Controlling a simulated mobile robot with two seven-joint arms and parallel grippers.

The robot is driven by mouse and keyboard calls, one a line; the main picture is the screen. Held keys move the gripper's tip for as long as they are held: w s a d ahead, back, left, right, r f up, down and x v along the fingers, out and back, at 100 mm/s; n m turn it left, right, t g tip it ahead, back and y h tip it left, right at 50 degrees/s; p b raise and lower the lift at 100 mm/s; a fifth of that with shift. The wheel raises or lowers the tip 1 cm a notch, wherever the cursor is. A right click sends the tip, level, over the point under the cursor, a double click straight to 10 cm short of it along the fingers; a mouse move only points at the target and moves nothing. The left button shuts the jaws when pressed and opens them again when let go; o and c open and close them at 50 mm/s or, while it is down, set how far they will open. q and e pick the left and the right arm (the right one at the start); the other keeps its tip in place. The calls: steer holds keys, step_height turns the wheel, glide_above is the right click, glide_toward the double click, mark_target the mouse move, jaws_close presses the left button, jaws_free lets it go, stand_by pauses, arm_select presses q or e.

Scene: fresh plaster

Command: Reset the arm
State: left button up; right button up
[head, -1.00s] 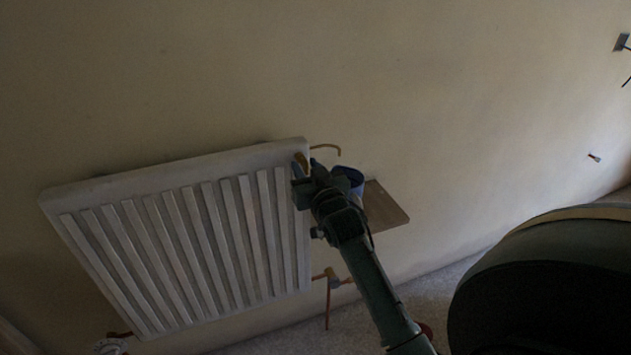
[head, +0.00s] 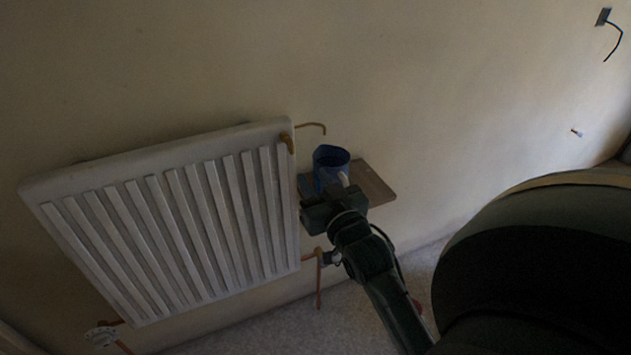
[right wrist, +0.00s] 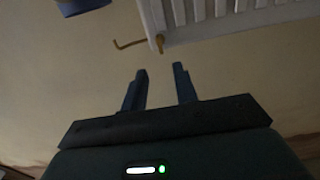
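My right gripper (head: 322,205) is in front of the small shelf, beside the right end of the radiator. In the right wrist view its two fingers (right wrist: 160,75) stand apart with only wall showing between them. It is open and empty. In the head view its fingers are hard to make out. My left gripper is in neither view.
A white ribbed radiator (head: 160,220) hangs on the plain wall, with a bent copper pipe (head: 312,126) at its top right. A blue mug-like container (head: 328,163) stands on a brown shelf (head: 375,183). A wall box with a dark cable (head: 604,16) is at upper right.

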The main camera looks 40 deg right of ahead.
arm_select(q)
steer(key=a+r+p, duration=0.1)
steer(key=p, duration=0.2)
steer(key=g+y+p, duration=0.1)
steer(key=p, duration=0.2)
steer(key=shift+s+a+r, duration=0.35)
arm_select(e)
steer(key=s+a+f+n+g+y, duration=0.5)
steer(key=s+a+f+g+y, duration=0.2)
steer(key=s+a+f, duration=0.7)
steer(key=a+f, duration=0.1)
steer(key=a, duration=0.3)
steer(key=shift+s+f+n, duration=0.25)
steer(key=shift+f+n, duration=0.15)
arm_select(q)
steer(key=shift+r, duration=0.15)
